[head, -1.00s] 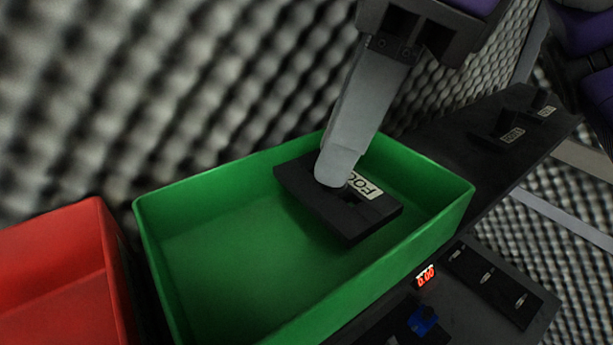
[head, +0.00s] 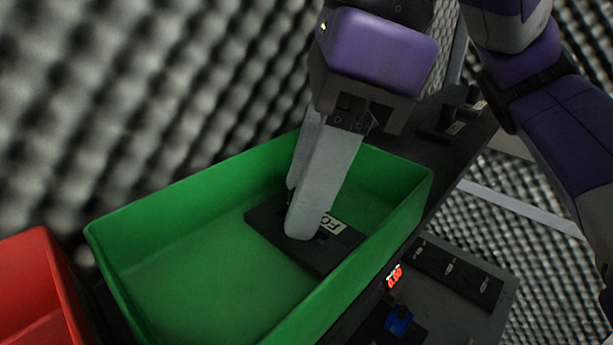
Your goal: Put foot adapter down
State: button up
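The foot adapter (head: 264,221) is a flat black plate with a pale label, partly readable as "FO". It is inside the green bin (head: 190,207), low down near the bin's right end. My gripper (head: 295,212) reaches down into the bin from above, with its two long grey fingers at the adapter. The fingers appear shut on the adapter's raised middle part, which the front finger mostly hides. I cannot tell whether the plate's underside touches the bin floor.
A red bin (head: 35,290) stands to the left of the green one. Grey foam walls rise behind. The green bin's left half is empty.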

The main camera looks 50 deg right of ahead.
jog(key=shift+r, duration=0.1)
jog(key=v, duration=1.2)
jog(key=shift+b, duration=0.45)
jog(key=shift+s, duration=0.1)
